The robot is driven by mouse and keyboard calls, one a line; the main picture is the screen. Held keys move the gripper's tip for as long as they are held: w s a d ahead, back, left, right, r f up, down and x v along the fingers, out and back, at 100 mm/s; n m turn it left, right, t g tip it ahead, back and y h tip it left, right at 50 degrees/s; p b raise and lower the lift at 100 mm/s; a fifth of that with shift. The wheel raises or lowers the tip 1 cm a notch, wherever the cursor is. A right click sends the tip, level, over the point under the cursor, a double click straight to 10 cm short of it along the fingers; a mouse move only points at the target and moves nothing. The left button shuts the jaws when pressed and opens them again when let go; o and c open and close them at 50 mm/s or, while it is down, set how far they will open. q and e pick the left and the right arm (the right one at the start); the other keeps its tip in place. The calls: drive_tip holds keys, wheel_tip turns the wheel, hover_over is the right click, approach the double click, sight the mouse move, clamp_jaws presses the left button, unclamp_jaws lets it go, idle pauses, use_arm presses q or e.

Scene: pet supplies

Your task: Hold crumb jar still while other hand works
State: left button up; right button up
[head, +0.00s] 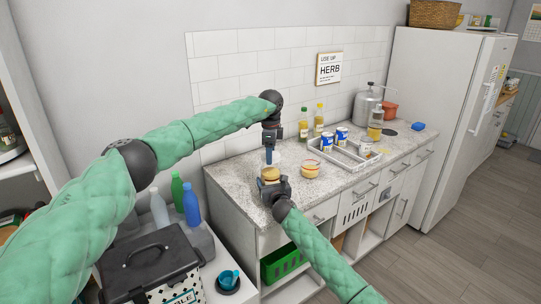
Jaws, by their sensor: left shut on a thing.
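A small crumb jar (270,174) with tan-brown contents stands near the front edge of the speckled counter. My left gripper (269,158) points straight down from above, right over the jar. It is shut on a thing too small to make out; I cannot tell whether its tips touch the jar. My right gripper (273,184) reaches up from the front, at the near side of the jar, and hides its lower part. Whether its jaws are open or shut on the jar is not clear.
A round tan container (310,171) stands just right of the jar. A divided tray (345,155) with cans, bottles (319,120) and a metal dispenser (368,105) stand farther back. A black-lidded bin (150,262) and blue bottle (191,204) are at lower left. The counter's left end is clear.

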use_arm(q)
drive_tip(key=shift+r, duration=0.15)
drive_tip(key=shift+r, duration=2)
use_arm(e)
drive_tip(key=o, duration=1.9)
drive_tip(key=shift+o, duration=0.2)
drive_tip(key=shift+s, duration=0.1)
